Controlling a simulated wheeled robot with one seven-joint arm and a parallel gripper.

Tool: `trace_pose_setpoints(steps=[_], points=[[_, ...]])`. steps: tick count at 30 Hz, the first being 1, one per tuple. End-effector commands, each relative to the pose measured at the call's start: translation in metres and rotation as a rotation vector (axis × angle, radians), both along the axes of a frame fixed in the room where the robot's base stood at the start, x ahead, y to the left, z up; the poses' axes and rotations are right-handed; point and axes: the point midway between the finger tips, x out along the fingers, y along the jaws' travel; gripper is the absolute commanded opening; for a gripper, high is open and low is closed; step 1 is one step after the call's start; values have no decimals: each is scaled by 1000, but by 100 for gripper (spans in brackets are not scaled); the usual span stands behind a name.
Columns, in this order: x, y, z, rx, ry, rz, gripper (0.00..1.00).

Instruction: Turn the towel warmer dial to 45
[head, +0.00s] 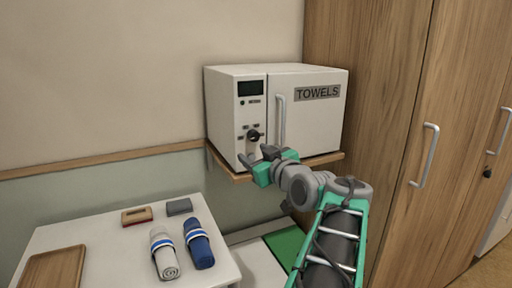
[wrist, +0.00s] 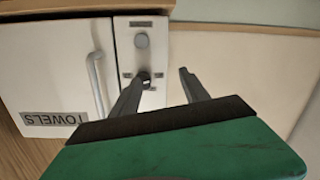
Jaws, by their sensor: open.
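The towel warmer (head: 310,125) is a white box labelled TOWELS on a wooden wall shelf. Its black dial (head: 253,135) sits on the narrow left panel, below a dark display (head: 251,88), with small marks around it. My gripper (head: 256,157) is open and empty, just below and in front of the dial. In the wrist view the picture is turned over; the dial (wrist: 144,76) shows beside the tip of the left finger, partly hidden by it. The gap between the fingers (wrist: 160,72) lies to the right of the dial. I cannot read the dial's setting.
The warmer's door handle (head: 281,120) stands out right of the panel. A white table (head: 110,235) at lower left holds rolled towels (head: 199,243), a wooden tray (head: 55,268) and two small blocks. Wooden cupboards (head: 385,110) stand at right.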

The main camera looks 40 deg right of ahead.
Motion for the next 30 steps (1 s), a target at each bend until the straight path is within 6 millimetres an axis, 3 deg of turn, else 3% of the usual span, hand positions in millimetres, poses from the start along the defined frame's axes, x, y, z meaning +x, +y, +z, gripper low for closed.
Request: trace_pose_setpoints(steps=[1, 5, 18, 26, 30], points=[[-11, -16, 7, -25, -40, -22, 53], [-18, -29, 24, -58, -90, -33, 53], [51, -47, 25, -57, -90, -30, 53], [54, -49, 24, -58, -89, -33, 53], [54, -49, 24, -57, -88, -33, 44]])
